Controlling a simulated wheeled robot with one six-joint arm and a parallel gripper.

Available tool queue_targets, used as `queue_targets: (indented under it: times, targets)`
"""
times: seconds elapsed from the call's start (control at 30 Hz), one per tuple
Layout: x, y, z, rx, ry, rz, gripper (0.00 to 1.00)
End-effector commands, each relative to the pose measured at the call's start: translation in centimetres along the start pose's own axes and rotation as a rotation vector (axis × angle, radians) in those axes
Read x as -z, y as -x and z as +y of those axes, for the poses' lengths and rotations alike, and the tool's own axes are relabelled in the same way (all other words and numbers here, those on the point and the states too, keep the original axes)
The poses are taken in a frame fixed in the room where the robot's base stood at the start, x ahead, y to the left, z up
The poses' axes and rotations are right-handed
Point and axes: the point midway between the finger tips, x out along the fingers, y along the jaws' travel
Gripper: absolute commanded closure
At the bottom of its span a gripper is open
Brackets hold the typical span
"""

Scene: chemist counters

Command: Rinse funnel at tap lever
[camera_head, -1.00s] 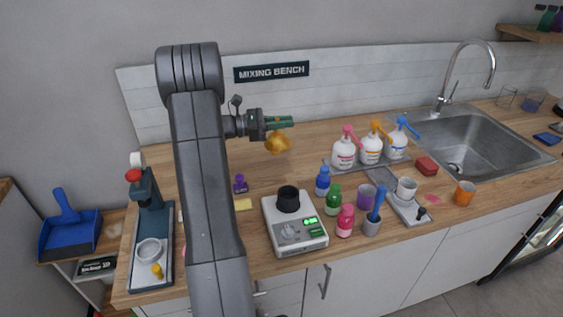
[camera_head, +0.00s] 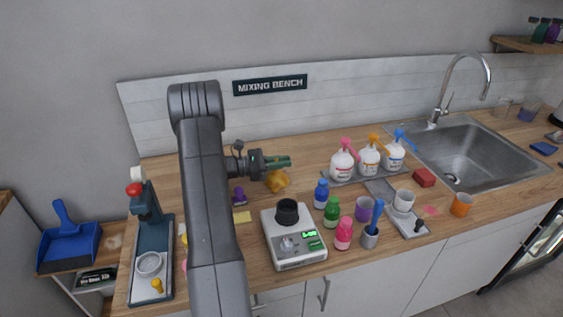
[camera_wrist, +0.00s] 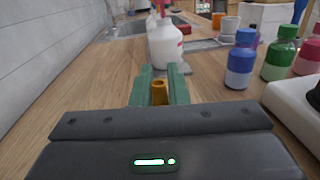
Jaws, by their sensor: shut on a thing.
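The amber funnel (camera_head: 277,180) hangs below the green fingers of my gripper (camera_head: 280,161), low over the back part of the wooden counter. I cannot tell whether it touches the counter. In the wrist view, the funnel's narrow amber end (camera_wrist: 159,93) sits between the green fingers of my gripper (camera_wrist: 160,76), which are shut on it. The tap (camera_head: 462,75), a tall curved chrome spout, stands behind the steel sink (camera_head: 480,150) at the far right. Its small side lever (camera_head: 446,103) shows near the tap's base. The sink looks empty apart from its drain.
White pump bottles (camera_head: 342,163) stand on a grey tray between my gripper and the sink; one is straight ahead in the wrist view (camera_wrist: 164,45). A scale (camera_head: 293,240) with a black cup, small coloured bottles and cups fill the front. Bare counter lies behind the scale.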

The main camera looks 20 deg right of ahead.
Motion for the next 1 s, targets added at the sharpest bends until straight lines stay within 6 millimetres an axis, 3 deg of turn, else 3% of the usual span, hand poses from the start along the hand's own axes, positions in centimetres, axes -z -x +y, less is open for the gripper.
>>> queue_targets:
  times: [0.13, 0.17, 0.27, 0.63, 0.77, 1.0]
  targets:
    - [0.4, 0.0, 0.0, 0.0, 0.001, 0.0, 1.0]
    - [0.3, 0.0, 0.0, 0.0, 0.0, 0.0, 0.82]
    - [0.2, 0.0, 0.0, 0.0, 0.001, 0.0, 0.64]
    - [-0.2, 0.1, 0.0, 0.0, 0.001, 0.0, 0.64]
    - [0.1, 2.2, 0.1, -0.004, 0.0, -0.001, 0.64]
    - [0.1, 7.5, 0.1, -0.004, 0.0, 0.0, 0.64]
